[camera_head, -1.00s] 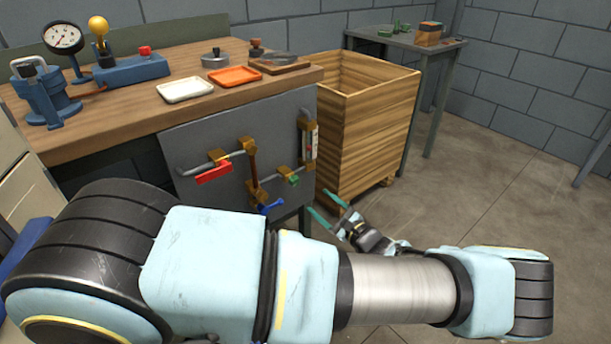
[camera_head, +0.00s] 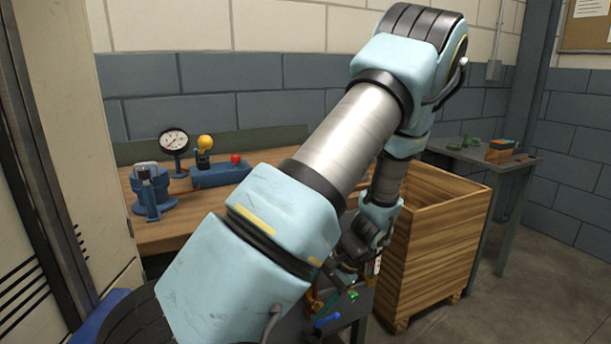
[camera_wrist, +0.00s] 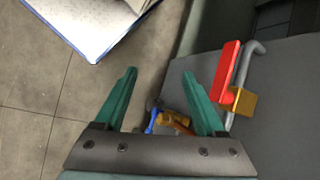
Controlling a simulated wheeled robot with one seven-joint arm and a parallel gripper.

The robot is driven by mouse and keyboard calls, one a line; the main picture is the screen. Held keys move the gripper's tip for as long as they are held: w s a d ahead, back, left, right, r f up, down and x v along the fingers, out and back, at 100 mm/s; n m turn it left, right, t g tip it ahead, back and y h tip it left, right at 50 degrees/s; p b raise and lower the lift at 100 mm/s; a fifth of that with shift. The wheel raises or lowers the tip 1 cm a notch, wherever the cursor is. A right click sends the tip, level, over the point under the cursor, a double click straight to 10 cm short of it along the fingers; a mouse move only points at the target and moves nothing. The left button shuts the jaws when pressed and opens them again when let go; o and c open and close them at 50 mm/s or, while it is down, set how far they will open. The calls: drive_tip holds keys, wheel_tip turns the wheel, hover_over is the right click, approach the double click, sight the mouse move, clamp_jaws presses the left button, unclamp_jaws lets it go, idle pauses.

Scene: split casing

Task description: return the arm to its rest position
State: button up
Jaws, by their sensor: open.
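My arm rises across the middle of the head view and bends down toward the front of the workbench. My gripper (camera_wrist: 166,95) shows in the wrist view with its two green fingers spread apart and nothing between the tips. Beyond the fingers in the wrist view are a red valve handle (camera_wrist: 226,68) on a grey pipe at the right and a blue handle (camera_wrist: 152,121) with brass fittings between the fingers. I cannot tell the exact gap to them.
The workbench (camera_head: 160,236) carries a blue clamp (camera_head: 152,192), a dial gauge (camera_head: 174,142) and a blue box (camera_head: 222,173) with a red button. A wooden crate (camera_head: 435,262) stands right of my arm. A side table (camera_head: 475,158) is behind it. Floor is free at lower right.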

drive_tip(key=s+a+r+n+h+p, duration=0.1)
drive_tip(key=a+r+n+h, duration=0.1)
drive_tip(key=r, duration=0.5)
drive_tip(key=s+a+r+n+t+h+p, duration=0.1)
drive_tip(key=s+a+r+n+h+p, duration=0.1)
drive_tip(key=r, duration=0.5)
drive_tip(key=s+a+r+n+t+h+p, duration=0.1)
drive_tip(key=a+r+n, duration=0.3)
drive_tip(key=r, duration=0.4)
drive_tip(key=shift+s+a+h, duration=0.15)
drive_tip(key=shift+s+h, duration=0.15)
drive_tip(key=shift+h, duration=0.6)
